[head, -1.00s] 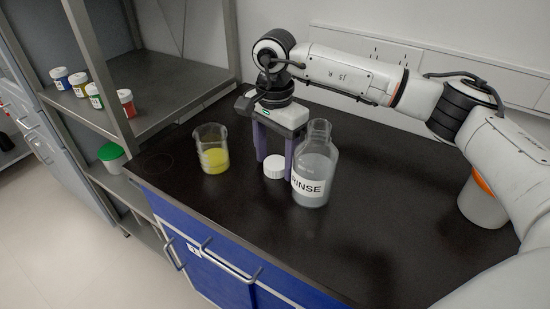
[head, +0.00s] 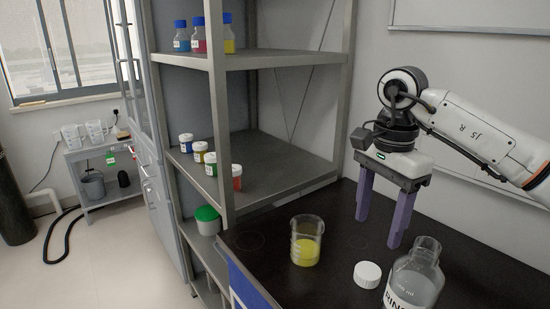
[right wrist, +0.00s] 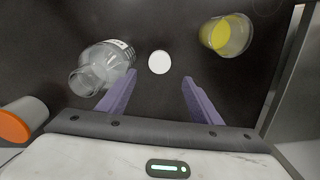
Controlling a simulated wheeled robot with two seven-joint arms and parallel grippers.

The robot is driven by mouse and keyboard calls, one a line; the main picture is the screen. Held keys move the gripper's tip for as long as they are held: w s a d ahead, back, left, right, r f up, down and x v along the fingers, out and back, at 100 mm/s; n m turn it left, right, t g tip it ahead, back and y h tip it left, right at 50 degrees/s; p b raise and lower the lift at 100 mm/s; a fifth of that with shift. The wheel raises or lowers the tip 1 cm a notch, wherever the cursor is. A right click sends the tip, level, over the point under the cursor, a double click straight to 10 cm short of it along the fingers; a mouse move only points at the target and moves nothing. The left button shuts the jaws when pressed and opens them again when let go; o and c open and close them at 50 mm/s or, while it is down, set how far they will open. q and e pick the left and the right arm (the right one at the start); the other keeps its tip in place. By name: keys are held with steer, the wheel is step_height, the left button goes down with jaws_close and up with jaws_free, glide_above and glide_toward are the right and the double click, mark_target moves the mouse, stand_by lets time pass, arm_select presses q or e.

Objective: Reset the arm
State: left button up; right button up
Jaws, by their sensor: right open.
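My right gripper (head: 378,218) hangs above the black bench with its two purple fingers spread apart and nothing between them. In the right wrist view the gripper (right wrist: 158,98) is open, and a white cap (right wrist: 159,62) lies on the bench beyond the fingertips. The cap (head: 367,274) also shows in the head view, beside the rinse bottle (head: 416,276), which stands without a cap. The bottle (right wrist: 103,66) is left of the cap in the right wrist view. My left gripper is not in view.
A beaker (head: 306,241) with yellow liquid stands on the bench (head: 255,245). A metal shelf (head: 262,165) at the left holds several small jars and bottles. A container with an orange top (right wrist: 14,126) shows at the left of the wrist view.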

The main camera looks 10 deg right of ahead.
mark_target(368, 271)
step_height(368, 271, down, 13)
steer(key=shift+r, duration=0.2)
step_height(368, 271, up, 3)
steer(key=shift+f, duration=0.15)
steer(key=shift+r, duration=0.8)
